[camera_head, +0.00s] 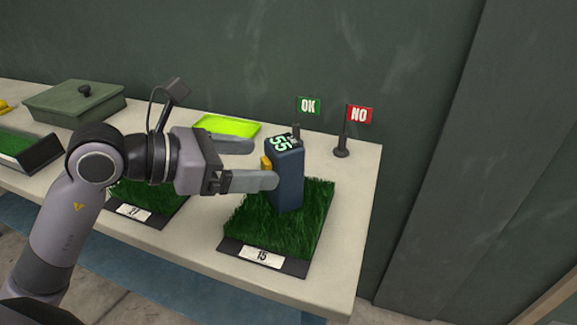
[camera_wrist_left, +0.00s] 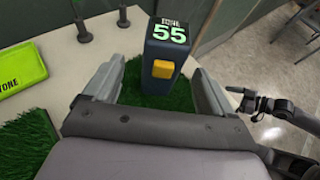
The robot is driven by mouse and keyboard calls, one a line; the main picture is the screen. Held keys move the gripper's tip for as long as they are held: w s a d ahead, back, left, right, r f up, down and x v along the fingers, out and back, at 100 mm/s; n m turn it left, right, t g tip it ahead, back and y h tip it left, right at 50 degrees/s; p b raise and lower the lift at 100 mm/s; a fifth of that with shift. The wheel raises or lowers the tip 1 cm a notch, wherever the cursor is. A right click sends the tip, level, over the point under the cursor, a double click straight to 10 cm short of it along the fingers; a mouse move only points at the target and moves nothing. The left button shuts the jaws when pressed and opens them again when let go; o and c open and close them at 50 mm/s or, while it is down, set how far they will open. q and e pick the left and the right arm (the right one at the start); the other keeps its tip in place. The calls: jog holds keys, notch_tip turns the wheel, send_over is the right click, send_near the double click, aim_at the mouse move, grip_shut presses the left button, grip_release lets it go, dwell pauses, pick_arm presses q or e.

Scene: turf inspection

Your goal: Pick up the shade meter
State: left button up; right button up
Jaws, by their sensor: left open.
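The shade meter (camera_head: 288,188) is a dark blue upright box with a lit 55 on top and a yellow button on its side. It stands on the turf sample marked 15 (camera_head: 247,218). It also shows in the left wrist view (camera_wrist_left: 157,85), with the display reading TONE 55. My left gripper (camera_head: 264,163) is open and empty, its fingers pointing at the meter. In the left wrist view my left gripper (camera_wrist_left: 159,72) has one finger on each side of the meter's line. Whether a finger touches it I cannot tell.
OK flag (camera_head: 308,106) and NO flag (camera_head: 358,114) stand behind the meter. A yellow-green tray (camera_head: 228,126) lies behind my gripper. A green lidded box (camera_head: 75,103) is at the left. A dark arm part, seemingly mine, shows right (camera_wrist_left: 285,115). The table's right edge is near.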

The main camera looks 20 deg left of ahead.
aim_at(284, 165)
pick_arm(q)
jog(key=p+x, duration=0.1)
jog(key=x, duration=0.5)
jog(key=shift+d+f, duration=0.1)
jog(key=shift+d, duration=0.25)
jog(key=c, duration=1.2)
jog(key=shift+c, duration=0.7)
